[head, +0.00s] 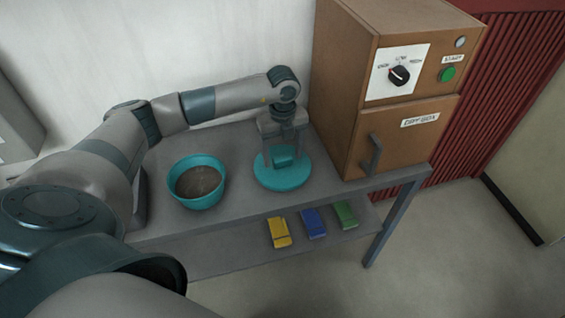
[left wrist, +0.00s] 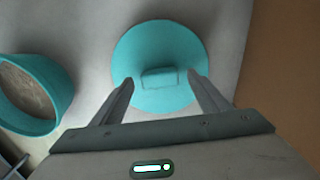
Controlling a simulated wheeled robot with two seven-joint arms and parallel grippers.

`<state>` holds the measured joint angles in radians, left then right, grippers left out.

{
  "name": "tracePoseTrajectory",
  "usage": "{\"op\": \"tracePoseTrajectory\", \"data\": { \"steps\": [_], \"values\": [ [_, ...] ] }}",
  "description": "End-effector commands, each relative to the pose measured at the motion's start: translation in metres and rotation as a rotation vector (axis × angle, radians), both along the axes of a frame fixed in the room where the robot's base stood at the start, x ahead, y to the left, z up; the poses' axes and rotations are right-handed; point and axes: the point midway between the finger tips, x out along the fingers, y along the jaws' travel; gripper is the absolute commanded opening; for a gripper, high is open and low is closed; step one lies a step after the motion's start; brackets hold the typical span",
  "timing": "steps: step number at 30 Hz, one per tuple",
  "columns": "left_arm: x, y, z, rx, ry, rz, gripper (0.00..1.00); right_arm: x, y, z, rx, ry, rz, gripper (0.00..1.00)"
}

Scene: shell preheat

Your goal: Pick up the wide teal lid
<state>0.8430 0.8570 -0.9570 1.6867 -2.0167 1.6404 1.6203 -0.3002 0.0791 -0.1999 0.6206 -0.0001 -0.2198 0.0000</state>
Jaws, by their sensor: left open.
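The wide teal lid (head: 283,179) is a flat round disc with a block-shaped handle, lying on the grey table. It also shows in the left wrist view (left wrist: 160,45), with its handle (left wrist: 160,79) between the fingers. My left gripper (head: 284,158) is open and points down over the lid, one finger on each side of the handle. I cannot tell whether the fingers touch the handle; gaps show beside it in the left wrist view. My right gripper is not in view.
A teal bowl (head: 183,201) with brownish contents stands left of the lid. A brown box (head: 345,95) with a dial, green button and handled door stands close to the right. Yellow, blue and green blocks (head: 313,223) lie on the lower shelf (head: 225,258).

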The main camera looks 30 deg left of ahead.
Motion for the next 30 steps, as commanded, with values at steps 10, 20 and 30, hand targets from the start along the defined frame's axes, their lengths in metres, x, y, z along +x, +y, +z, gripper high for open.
{"op": "tracePoseTrajectory", "data": {
  "steps": [10, 20, 30],
  "values": [
    [-0.0001, 0.0002, -0.0126, 0.0, -0.001, 0.0, 0.69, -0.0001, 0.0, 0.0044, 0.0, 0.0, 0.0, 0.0],
    [-0.0002, 0.0001, -0.0123, 0.0, 0.0, 0.0, 0.59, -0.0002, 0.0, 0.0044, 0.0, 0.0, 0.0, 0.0],
    [-0.0002, 0.0001, -0.012, -0.001, -0.001, 0.0, 0.23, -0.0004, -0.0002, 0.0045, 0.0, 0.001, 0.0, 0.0]
  ]
}}
